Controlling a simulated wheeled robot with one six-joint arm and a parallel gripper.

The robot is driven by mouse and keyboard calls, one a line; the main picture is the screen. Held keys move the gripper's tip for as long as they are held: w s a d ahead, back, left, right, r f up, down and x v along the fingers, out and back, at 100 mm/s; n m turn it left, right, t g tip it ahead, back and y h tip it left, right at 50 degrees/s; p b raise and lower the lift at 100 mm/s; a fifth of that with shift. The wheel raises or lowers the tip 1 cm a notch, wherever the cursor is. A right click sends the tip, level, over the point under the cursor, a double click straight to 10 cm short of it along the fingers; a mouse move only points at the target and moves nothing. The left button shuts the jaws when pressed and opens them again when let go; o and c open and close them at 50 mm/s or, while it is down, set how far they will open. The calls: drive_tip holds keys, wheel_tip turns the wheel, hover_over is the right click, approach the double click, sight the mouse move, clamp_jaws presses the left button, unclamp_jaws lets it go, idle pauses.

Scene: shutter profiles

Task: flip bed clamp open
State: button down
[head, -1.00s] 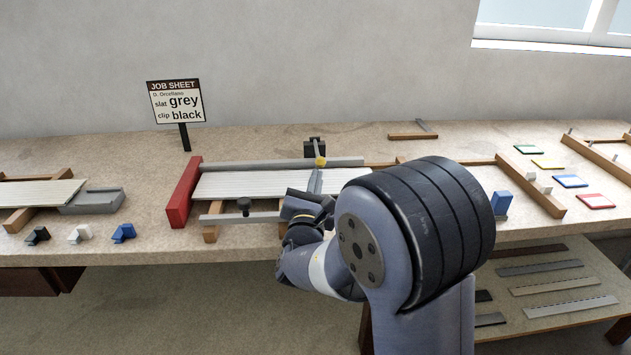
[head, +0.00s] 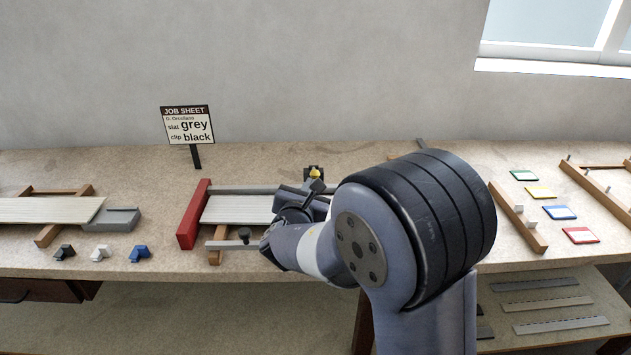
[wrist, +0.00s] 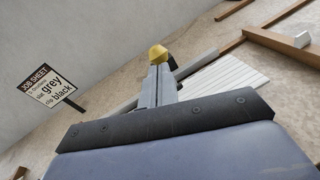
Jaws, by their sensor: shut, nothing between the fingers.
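The bed clamp (head: 314,172) is a small black block with a yellow knob at the back rail of the middle bed. The knob (wrist: 157,53) also shows in the wrist view, just beyond my fingertips; I cannot tell whether they touch it. My gripper (wrist: 158,72) is shut and empty, its two grey fingers together. In the head view my gripper and wrist cover the right part of the bed and much of the clamp's lever, so its angle is unclear. The pale slatted panel (head: 235,209) lies in the bed against the red end block (head: 193,213).
Black, white and blue clips (head: 139,254) lie at the front left. A job sheet (head: 187,126) stands behind, reading slat grey, clip black. Coloured tiles (head: 560,212) lie at right, slats (head: 561,325) on a lower shelf.

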drive_tip(key=w+r+g+p, duration=0.1)
drive_tip(key=w+r+p, duration=0.7)
drive_tip(key=w+r, duration=0.4)
drive_tip(key=shift+w+g+p, duration=0.15)
drive_tip(key=shift+g+p, duration=0.15)
drive_tip(key=shift+p, duration=0.1)
idle(0.4)
drive_tip(key=s+a+r, duration=0.3)
drive_tip(key=s+r, duration=0.5)
drive_tip(key=s, duration=0.1)
drive_tip(key=shift+s+a+r+b, duration=0.2)
drive_tip(key=shift+r+b, duration=0.1)
drive_tip(key=shift+r, duration=0.1)
drive_tip(key=shift+w, duration=0.1)
